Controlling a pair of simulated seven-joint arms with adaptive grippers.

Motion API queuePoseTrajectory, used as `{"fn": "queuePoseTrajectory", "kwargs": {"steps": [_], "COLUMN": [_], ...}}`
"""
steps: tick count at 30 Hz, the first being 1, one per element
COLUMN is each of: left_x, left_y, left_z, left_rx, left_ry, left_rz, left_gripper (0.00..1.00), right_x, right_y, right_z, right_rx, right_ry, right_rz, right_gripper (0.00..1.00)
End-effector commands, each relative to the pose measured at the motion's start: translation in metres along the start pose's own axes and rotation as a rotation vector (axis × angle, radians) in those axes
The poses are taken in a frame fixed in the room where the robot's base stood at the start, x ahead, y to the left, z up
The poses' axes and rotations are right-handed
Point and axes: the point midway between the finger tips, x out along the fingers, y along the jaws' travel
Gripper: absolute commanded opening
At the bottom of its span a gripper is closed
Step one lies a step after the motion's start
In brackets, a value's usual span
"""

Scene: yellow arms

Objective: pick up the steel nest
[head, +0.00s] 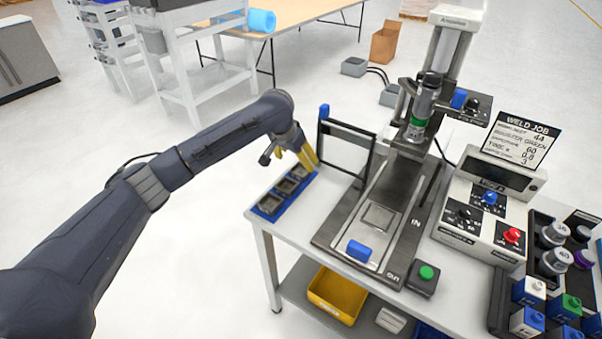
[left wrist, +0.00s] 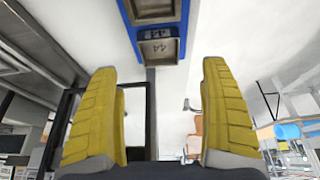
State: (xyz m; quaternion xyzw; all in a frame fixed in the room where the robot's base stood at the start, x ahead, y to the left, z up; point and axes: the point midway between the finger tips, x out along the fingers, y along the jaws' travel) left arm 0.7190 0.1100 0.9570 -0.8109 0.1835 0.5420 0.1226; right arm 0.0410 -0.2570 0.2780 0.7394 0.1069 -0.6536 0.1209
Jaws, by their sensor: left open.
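A blue tray (head: 279,207) at the table's left edge holds three square grey steel nests, a near one (head: 269,204), a middle one (head: 286,187) and a far one (head: 299,172). In the left wrist view, two steel nests show in the blue tray at the top, and the lower one (left wrist: 159,48) is marked 44. My left gripper (head: 310,160), with yellow fingers, is open and empty at the far end of the tray. In the left wrist view its fingers (left wrist: 162,95) stand wide apart with nothing between them. My right gripper is out of view.
A dark upright frame (head: 345,146) stands just right of my left gripper. The welding fixture (head: 378,217) with its slide and blue handle (head: 359,250) fills the middle. A control box (head: 480,222) and several caps and blocks are at the right. A yellow bin (head: 337,294) sits on the lower shelf.

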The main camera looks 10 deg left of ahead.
Motion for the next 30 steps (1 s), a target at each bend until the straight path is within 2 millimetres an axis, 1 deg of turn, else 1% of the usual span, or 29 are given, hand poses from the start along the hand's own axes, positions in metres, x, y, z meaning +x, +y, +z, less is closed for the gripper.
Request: {"fn": "queuePoseTrajectory", "kwargs": {"steps": [3, 11, 22, 26, 30], "left_x": [0.012, 0.023, 0.064, 0.071, 0.073], "left_y": [0.000, 0.000, 0.000, 0.000, -0.001], "left_z": [0.000, 0.000, 0.002, 0.002, 0.002], "left_rx": [-0.001, 0.000, -0.001, -0.001, 0.000], "left_ry": [-0.001, 0.000, -0.001, -0.001, 0.000], "left_rz": [0.002, 0.001, 0.000, 0.001, 0.000], "left_gripper": [0.80, 0.80, 0.80, 0.80, 0.80], "right_x": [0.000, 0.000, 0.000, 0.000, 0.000], "right_y": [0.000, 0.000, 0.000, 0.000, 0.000], "right_z": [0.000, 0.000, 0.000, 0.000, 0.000], "right_rx": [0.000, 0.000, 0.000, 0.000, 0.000], "right_ry": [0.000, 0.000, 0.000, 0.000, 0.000], "right_rz": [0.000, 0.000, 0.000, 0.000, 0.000], "right_gripper": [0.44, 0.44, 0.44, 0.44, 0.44]}}
